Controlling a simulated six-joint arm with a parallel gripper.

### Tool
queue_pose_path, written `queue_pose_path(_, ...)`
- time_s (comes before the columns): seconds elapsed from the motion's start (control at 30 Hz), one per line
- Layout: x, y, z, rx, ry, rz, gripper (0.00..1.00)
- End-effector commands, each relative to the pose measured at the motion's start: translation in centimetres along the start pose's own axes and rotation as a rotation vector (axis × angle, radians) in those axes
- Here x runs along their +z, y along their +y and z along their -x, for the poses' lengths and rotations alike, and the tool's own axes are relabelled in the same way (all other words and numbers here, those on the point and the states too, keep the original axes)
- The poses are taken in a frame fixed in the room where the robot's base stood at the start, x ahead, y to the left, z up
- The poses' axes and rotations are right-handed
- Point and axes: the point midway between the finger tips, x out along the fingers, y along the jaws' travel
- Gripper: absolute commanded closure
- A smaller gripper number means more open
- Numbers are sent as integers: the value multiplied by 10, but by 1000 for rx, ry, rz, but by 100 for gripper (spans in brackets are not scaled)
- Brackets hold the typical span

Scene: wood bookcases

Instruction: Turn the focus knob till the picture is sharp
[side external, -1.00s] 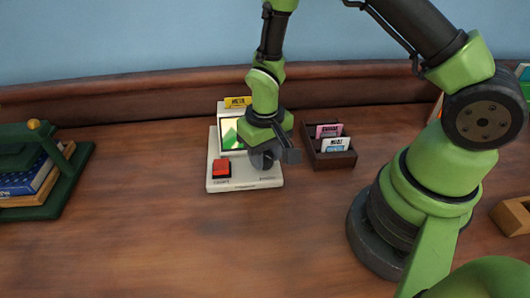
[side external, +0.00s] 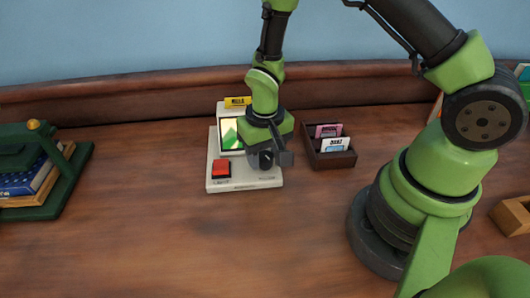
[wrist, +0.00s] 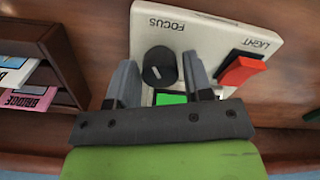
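The black focus knob (wrist: 158,66) sits on the cream viewer's base (wrist: 200,30) beside the label FOCUS in the wrist view. Its white pointer mark points down and slightly right there. My gripper (wrist: 160,70) is open, with one finger on each side of the knob and a gap showing on both sides. In the side view my gripper (side external: 268,160) is low over the right of the viewer's base (side external: 238,184) and hides the knob. The screen (side external: 230,134) shows a green shape on a pale ground, partly covered by my wrist; its sharpness is too small to judge.
A red light switch (side external: 221,169) is on the base, left of my gripper in the side view. A yellow card (side external: 238,102) stands atop the viewer. A dark card box (side external: 331,159) is close on the right. A green book rack (side external: 64,190) stands left. The front desk is clear.

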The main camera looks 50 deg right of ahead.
Motion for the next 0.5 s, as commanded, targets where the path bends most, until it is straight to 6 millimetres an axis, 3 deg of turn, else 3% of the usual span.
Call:
queue_pose_path(0.27, -1, 0, 8, -2, 3, 1, 54)
queue_pose_path(0.5, -2, -1, 49, -4, 8, 0, 54)
